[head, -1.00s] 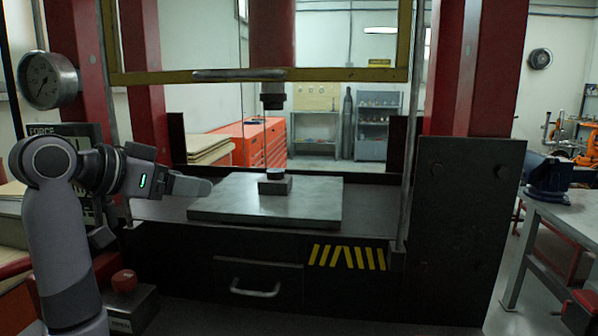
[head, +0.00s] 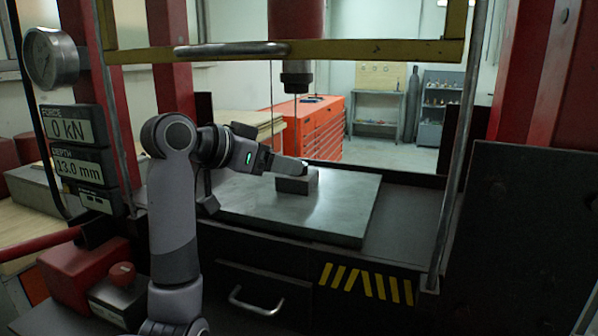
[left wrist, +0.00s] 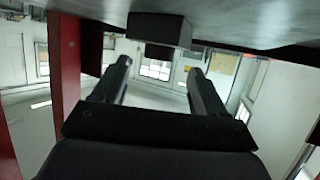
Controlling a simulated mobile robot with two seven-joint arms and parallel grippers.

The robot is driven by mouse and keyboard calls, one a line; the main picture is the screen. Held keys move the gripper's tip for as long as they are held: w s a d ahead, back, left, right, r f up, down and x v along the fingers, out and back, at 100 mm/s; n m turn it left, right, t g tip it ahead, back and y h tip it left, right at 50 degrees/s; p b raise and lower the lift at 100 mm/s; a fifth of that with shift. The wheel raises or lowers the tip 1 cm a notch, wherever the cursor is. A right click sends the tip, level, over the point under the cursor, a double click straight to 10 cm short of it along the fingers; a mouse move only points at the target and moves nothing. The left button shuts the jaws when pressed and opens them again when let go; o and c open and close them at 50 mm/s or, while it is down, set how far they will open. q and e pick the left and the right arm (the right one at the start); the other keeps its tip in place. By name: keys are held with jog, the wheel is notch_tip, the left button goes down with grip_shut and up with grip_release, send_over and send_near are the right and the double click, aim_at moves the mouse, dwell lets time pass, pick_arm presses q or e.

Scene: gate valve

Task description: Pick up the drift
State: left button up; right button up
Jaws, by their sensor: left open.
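A grey block (head: 297,183) sits on the steel plate (head: 345,215) of the press bed. The short dark round piece on its top, which may be the drift, is hidden by my fingers in the head view. In the left wrist view, where the scene is upside down, this dark piece (left wrist: 161,52) shows below the block (left wrist: 160,28). My left gripper (head: 300,167) reaches in from the left just above the block. Its two fingers (left wrist: 160,75) are apart with nothing held, and the dark piece lies between and beyond their tips. My right gripper is out of view.
The press ram (head: 296,82) hangs above the block. A yellow guard frame (head: 350,50) crosses overhead, with red columns (head: 172,65) at the sides. A red button box (head: 121,277) and readouts (head: 72,124) stand at left. The plate's right part is clear.

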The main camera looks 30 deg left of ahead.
pick_arm(q)
jog(key=x, duration=0.3)
jog(key=shift+w+d, duration=0.15)
jog(key=shift+w, duration=0.05)
grip_shut()
jog(key=shift+r, duration=0.15)
